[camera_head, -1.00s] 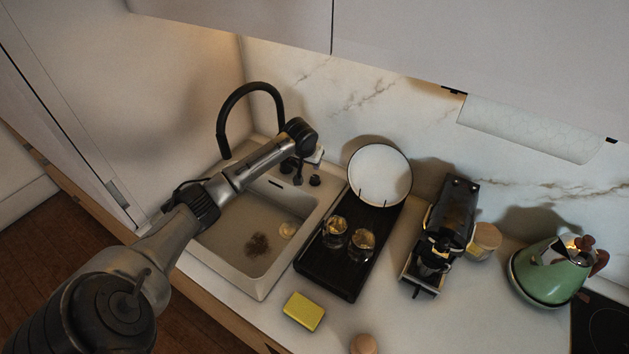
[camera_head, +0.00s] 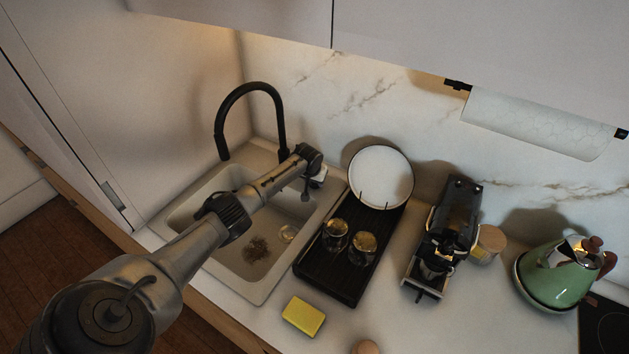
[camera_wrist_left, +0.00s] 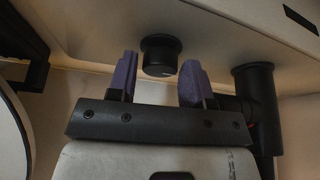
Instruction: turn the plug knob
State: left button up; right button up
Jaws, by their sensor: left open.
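The plug knob (camera_wrist_left: 160,55) is a short black round knob on the sink's pale rim in the left wrist view. My left gripper (camera_wrist_left: 158,74) is open, with one purple finger on each side of the knob. A gap shows on both sides, and I see no clear contact. In the head view my left gripper (camera_head: 316,178) is at the sink's back right corner, and my arm hides the knob there. My right gripper is not in view.
A black cylindrical fitting (camera_wrist_left: 256,90) stands close right of the knob in the left wrist view. The black faucet (camera_head: 250,90) arches behind the sink (camera_head: 178,210). A black rack (camera_head: 347,286) with glasses and a plate (camera_head: 381,176) lies to the right.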

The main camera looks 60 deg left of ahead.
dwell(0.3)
pick_arm(q)
jog(key=shift+c, duration=0.5)
jog(key=c, duration=0.5)
jog(key=shift+c, duration=0.2)
